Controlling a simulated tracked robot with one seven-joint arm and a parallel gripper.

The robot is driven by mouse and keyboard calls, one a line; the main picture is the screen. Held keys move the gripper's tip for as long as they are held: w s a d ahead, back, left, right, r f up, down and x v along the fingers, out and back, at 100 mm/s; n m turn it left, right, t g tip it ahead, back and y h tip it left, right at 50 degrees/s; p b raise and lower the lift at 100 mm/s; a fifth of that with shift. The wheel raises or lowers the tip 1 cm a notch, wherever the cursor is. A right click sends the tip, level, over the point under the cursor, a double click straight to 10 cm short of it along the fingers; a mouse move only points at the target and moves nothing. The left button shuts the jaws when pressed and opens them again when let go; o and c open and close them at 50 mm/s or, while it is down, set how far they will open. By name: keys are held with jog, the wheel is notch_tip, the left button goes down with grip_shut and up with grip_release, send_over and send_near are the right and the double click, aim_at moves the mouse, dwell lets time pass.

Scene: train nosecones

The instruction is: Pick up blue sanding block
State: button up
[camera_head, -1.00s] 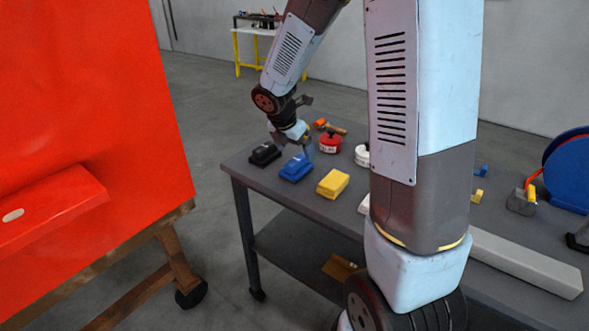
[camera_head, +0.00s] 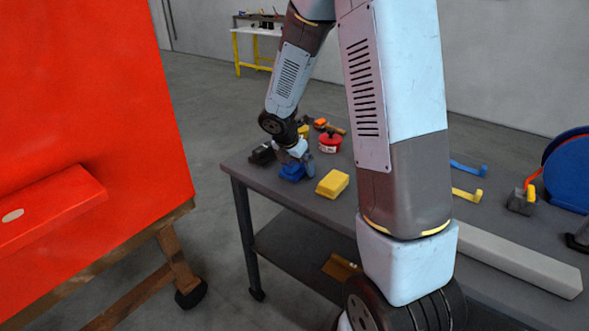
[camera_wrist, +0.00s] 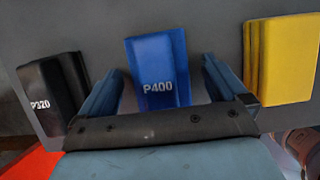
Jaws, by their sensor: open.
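The blue sanding block (camera_wrist: 158,68), marked P400, lies on the grey table between the two fingers of my gripper (camera_wrist: 160,90) in the wrist view. The fingers are open, one on each side of it, with a visible gap at least on the right. In the head view, the blue block (camera_head: 292,171) is partly hidden under my gripper (camera_head: 292,158), which is low over the table's near left corner.
A black block (camera_wrist: 50,92) marked P320 lies to the left and a yellow block (camera_wrist: 283,58) to the right. A red tin (camera_head: 330,143) stands behind on the table (camera_head: 240,163). A large red panel (camera_head: 90,120) stands left of the table.

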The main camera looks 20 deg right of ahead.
jog(key=shift+c, duration=0.5)
jog(key=c, duration=1.1)
jog(key=shift+r, duration=0.15)
jog(key=shift+r, duration=0.3)
notch_tip(320, 180, up, 3)
jog(key=shift+w+f, duration=0.1)
jog(key=shift+f, duration=0.1)
jog(key=shift+s+d+r, duration=0.45)
jog(key=shift+s+r, duration=1.15)
jog(key=shift+s, duration=0.7)
jog(key=shift+s+d+r, duration=0.5)
jog(key=shift+s+r, duration=1.1)
jog(key=shift+s, duration=0.75)
jog(key=shift+s+d+r, duration=0.45)
jog(key=shift+s+r, duration=1.15)
jog(key=shift+s, duration=0.7)
